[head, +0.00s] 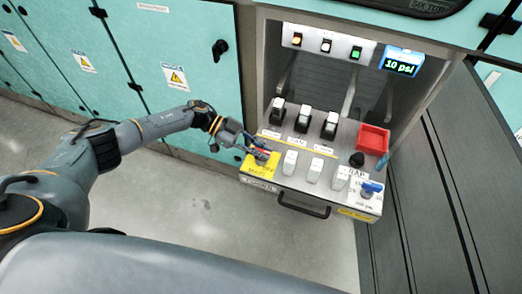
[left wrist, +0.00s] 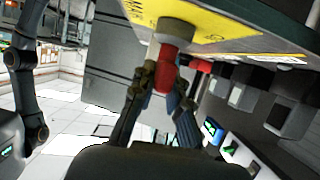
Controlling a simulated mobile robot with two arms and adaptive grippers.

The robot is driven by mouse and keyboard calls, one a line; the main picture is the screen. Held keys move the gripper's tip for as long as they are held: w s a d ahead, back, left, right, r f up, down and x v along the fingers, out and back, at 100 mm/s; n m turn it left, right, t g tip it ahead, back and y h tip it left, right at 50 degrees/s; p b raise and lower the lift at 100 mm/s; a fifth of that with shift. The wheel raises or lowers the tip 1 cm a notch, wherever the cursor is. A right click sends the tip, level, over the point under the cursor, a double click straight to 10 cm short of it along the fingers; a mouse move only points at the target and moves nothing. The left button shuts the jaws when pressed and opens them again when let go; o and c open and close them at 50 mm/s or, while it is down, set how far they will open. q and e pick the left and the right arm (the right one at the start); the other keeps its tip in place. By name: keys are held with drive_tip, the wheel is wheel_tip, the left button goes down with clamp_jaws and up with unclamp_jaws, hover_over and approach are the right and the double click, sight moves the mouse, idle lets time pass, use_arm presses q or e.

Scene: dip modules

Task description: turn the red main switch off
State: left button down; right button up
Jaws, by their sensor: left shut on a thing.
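The red main switch (head: 265,153) sits on a yellow plate (head: 260,175) at the left end of the sloping control panel (head: 258,186). In the left wrist view the red switch (left wrist: 167,62) stands out from a grey round base on the yellow plate (left wrist: 215,22). My left gripper (head: 259,150) is at the switch in the head view. In the left wrist view my left gripper (left wrist: 160,88) has a finger on each side of the red handle and is shut on it. The fingers partly hide the switch in the head view. My right gripper is not in view.
Several black and white rocker switches (head: 304,120) are right of the red switch. A black handle bar (head: 303,206) juts from the front. A gauge reads 10 psi (head: 402,63).

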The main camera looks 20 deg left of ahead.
use_arm(q)
drive_tip(key=c, duration=1.3)
unclamp_jaws()
drive_tip(key=v, duration=1.2)
drive_tip(key=shift+s+f, duration=0.1)
